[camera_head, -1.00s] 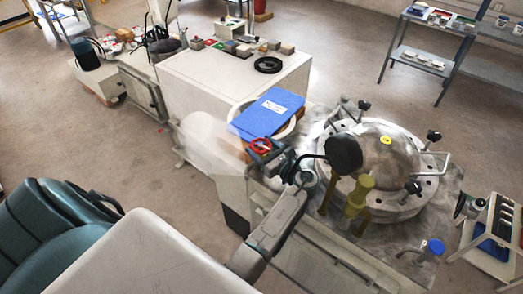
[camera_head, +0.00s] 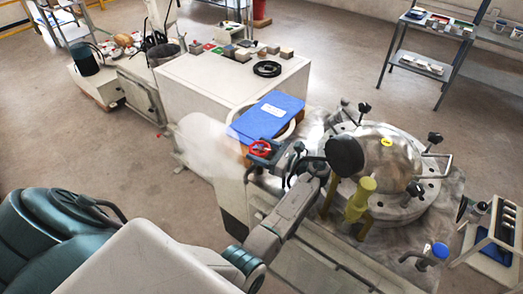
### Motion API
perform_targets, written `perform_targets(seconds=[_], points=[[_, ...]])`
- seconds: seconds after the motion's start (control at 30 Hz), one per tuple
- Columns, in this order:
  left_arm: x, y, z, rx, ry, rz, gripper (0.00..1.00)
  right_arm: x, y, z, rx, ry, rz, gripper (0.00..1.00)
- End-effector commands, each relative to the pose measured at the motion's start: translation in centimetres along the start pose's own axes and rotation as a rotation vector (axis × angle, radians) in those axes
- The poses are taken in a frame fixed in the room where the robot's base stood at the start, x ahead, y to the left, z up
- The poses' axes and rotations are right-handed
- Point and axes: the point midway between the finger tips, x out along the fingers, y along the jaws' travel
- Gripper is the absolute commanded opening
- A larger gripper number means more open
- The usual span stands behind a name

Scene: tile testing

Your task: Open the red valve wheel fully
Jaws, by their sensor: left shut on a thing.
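The red valve wheel (camera_head: 262,148) is small and sits beside the front corner of the blue folder, left of the domed metal vessel. My left gripper (camera_head: 268,156) reaches up to it from below and is shut on it. The gripper's dark body and wrist hide part of the wheel and most of its mount. How far the wheel is turned cannot be told at this size. My right gripper is not in view.
A domed vessel (camera_head: 385,155) with clamps and a yellow-green fitting (camera_head: 360,197) stands close right of my left wrist. A blue folder (camera_head: 268,115) lies behind the wheel. A white cabinet (camera_head: 225,90) stands further back. A small rack (camera_head: 497,235) is at the right edge.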

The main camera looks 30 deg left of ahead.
Motion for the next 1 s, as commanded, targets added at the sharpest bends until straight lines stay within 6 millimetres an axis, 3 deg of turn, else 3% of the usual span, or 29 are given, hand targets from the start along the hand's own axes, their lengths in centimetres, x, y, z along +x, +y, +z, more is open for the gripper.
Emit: perform_targets(seconds=[0.13, 0.17, 0.23, 0.27, 0.77, 1.0], points=[[0.1, -0.1, 0.2, -0.004, -0.003, -0.001, 0.43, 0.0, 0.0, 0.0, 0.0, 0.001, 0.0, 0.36], [0.1, -0.1, 0.2, -0.004, -0.003, -0.001, 0.72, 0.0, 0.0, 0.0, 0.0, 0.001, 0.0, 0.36], [0.1, -0.1, 0.1, -0.003, -0.002, -0.001, 0.86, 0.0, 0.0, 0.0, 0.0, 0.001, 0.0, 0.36], [0.1, -0.1, 0.1, -0.003, -0.002, -0.001, 0.88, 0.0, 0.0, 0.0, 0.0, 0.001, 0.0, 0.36], [0.0, 0.0, 0.0, 0.0, 0.0, -0.018, 0.88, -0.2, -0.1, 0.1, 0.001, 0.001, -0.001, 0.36], [0.1, 0.3, 0.1, 0.002, 0.001, -0.166, 0.88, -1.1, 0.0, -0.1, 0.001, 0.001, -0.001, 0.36]])
